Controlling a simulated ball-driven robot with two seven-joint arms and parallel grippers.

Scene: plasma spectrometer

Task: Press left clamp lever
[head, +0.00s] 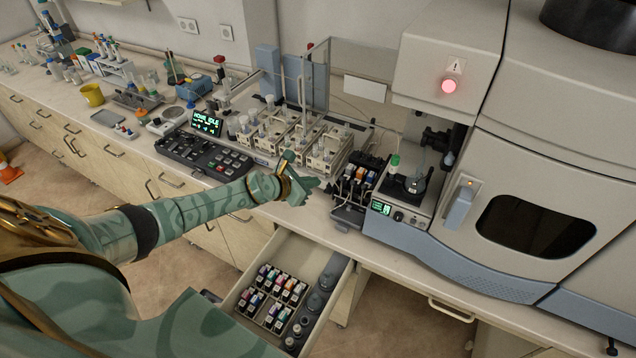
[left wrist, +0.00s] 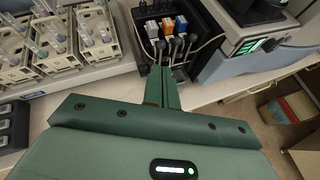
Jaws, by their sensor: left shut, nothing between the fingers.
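The black pump unit (head: 352,190) stands on the bench left of the big spectrometer. It carries a row of coloured cassettes, and its clamp levers sit along the front. In the left wrist view the left clamp lever (left wrist: 160,47) is a small grey lever at the left end of the row, below the cassettes. My left gripper (head: 312,183) is shut and empty, just left of the pump unit in the head view. In the left wrist view its closed fingertips (left wrist: 160,72) point at the left end of the lever row. I cannot tell whether they touch. My right gripper is not in view.
Sample racks with vials (head: 300,140) stand close left of the pump unit. The spectrometer (head: 560,150) fills the right. A black keypad console (head: 200,155) lies left of my gripper. An open drawer (head: 240,290) with small bottles juts out below the bench.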

